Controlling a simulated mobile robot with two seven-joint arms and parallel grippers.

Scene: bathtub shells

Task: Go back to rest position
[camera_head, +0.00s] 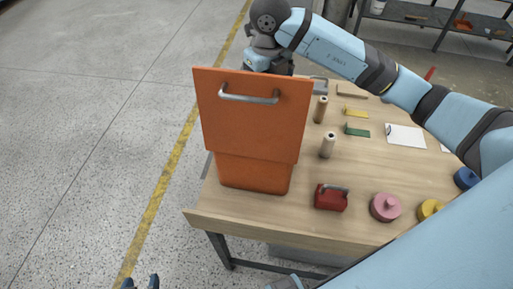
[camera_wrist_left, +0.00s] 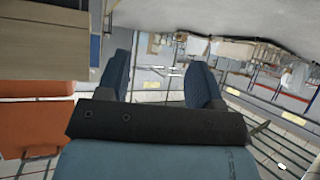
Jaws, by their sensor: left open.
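My left gripper (camera_head: 140,283) shows only as two dark fingertips at the bottom left of the head view, apart from each other and well clear of the table. In the left wrist view its two blue fingers (camera_wrist_left: 160,80) stand wide apart with nothing between them. My right arm comes in from the right across the table. Its gripper (camera_head: 268,62) is at the back, behind the raised orange panel, and its fingertips are hidden. The orange bin (camera_head: 255,176) stands at the table's left end, with the panel (camera_head: 250,122) and its grey handle upright above it.
The wooden table (camera_head: 290,222) also holds a red block with a handle (camera_head: 331,198), a pink knobbed disc (camera_head: 385,207), a yellow one (camera_head: 428,209), a blue one (camera_head: 466,178) and two cylinders (camera_head: 327,145). Open floor lies left of the table. A dark shelf (camera_head: 440,22) stands behind.

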